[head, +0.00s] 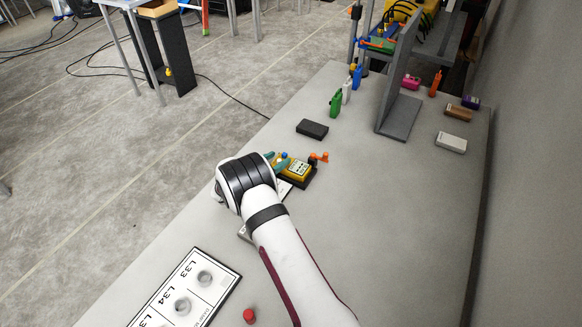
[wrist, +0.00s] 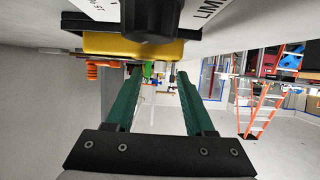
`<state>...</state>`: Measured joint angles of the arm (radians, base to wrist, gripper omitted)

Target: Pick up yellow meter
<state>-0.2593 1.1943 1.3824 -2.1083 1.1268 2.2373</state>
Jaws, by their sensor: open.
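The yellow meter (head: 299,171) sits on a dark base on the grey table, just beyond my arm's wrist in the head view. In the head view my gripper (head: 280,161) is mostly hidden behind my wrist, with teal fingertips beside the meter.
An orange part (head: 319,157) stands right beside the meter. A black block (head: 312,129) lies beyond it. A grey upright plate (head: 398,115) stands farther back, with small coloured bottles (head: 336,103) near it. A labelled white board (head: 185,292) lies at front left.

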